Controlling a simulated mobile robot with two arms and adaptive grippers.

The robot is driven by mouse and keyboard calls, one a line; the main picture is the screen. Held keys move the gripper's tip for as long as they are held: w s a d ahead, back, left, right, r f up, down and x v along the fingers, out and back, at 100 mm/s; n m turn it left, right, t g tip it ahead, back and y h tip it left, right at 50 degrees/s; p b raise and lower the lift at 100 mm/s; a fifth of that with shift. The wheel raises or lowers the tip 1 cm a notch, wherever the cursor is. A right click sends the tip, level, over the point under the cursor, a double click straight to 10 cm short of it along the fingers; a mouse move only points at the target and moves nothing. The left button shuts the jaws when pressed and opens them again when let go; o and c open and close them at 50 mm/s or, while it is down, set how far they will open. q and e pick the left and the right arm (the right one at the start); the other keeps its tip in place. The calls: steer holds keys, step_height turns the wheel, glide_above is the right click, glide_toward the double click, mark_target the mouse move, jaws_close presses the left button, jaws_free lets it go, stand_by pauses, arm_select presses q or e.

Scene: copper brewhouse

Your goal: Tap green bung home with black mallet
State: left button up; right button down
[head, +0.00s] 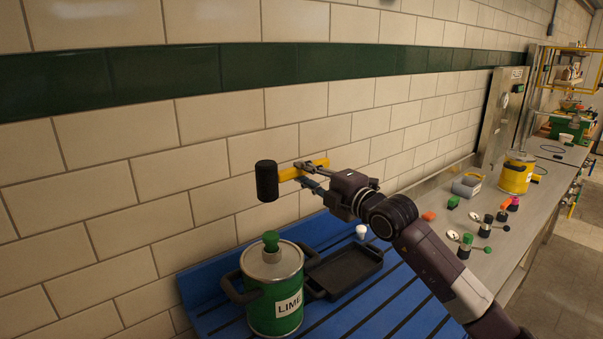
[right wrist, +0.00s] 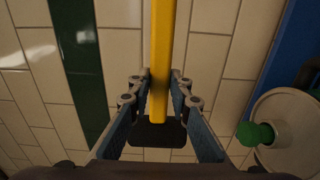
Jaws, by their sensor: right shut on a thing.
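The black mallet (head: 267,182) has a black head and a yellow handle. My right gripper (head: 311,175) is shut on the yellow handle and holds the mallet in the air, its head upright. In the right wrist view the handle (right wrist: 160,55) runs between the two fingers, with the black head beyond them. The green bung (head: 271,241) stands on the lid of the green canister (head: 262,310) labelled LIME. The mallet head is above the bung and apart from it. The bung also shows in the right wrist view (right wrist: 256,134). My left gripper is in neither view.
The canister stands on a blue slatted mat (head: 205,287), beside a black tray (head: 345,270) and a small white-topped piece (head: 361,231). A tiled wall is close behind. Further right are spoons, coloured-knobbed pieces and a yellow tin (head: 516,174) on a steel counter (head: 540,215).

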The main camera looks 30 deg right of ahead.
steer(key=shift+s+f+b, duration=0.1)
steer(key=shift+f+b, duration=0.05)
steer(key=shift+b, duration=0.55)
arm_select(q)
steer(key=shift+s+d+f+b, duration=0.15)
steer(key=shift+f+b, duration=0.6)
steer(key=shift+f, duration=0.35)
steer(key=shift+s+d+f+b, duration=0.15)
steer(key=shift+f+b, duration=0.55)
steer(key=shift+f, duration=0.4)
arm_select(e)
steer(key=shift+f, duration=2.25)
step_height(320, 180, down, 5)
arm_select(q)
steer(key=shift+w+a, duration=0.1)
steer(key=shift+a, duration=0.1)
arm_select(e)
step_height(320, 180, up, 5)
steer(key=shift+a+r, duration=0.1)
